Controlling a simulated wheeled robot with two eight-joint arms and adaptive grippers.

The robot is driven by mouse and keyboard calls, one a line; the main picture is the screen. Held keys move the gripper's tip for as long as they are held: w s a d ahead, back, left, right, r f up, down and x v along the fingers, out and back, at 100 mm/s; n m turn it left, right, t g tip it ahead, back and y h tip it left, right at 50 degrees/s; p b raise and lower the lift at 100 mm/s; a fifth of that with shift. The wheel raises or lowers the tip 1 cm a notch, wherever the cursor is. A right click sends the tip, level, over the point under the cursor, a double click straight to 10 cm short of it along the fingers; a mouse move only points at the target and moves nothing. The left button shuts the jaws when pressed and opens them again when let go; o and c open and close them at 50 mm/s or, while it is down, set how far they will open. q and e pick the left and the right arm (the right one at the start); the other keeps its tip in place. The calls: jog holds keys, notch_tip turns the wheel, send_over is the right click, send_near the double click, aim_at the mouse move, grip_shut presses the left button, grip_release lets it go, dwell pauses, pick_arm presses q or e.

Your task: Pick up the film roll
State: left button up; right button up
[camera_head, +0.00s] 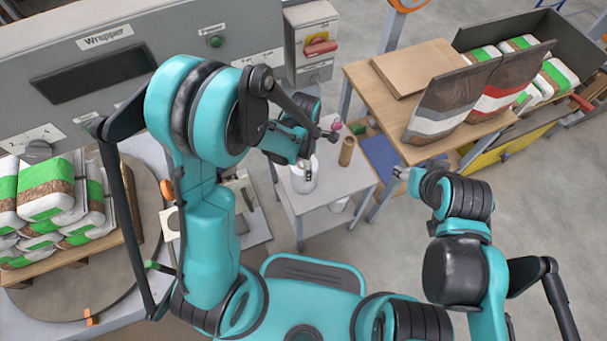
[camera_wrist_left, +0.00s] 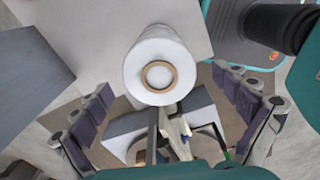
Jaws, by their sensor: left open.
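The film roll (camera_wrist_left: 150,50) is white with a brown cardboard core ring and stands on end in the left wrist view. In the head view the film roll (camera_head: 304,181) stands on a small grey table, partly hidden by my left gripper. My left gripper (camera_head: 318,150) is open above the table beside the roll. In the left wrist view its padded fingers (camera_wrist_left: 162,85) are spread wide to either side, with the roll ahead between them and no contact visible. My right gripper (camera_head: 402,173) is beside the wooden bench, away from the roll; its jaws are too small to read.
A brown cardboard tube (camera_head: 347,151) stands on the grey table (camera_head: 330,187) close to the roll. A wooden bench (camera_head: 371,88) with filled bags is at the right. The wrapper machine (camera_head: 190,25) is behind, and a pallet of bags (camera_head: 45,195) is at the left.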

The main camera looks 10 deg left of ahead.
aim_at(298, 185)
pick_arm(q)
notch_tip(298, 185, down, 4)
jog(key=shift+r+b, duration=0.1)
jog(key=shift+b, duration=0.7)
jog(key=shift+c, duration=1.3)
jog(key=c, duration=1.7)
jog(key=shift+r, duration=0.1)
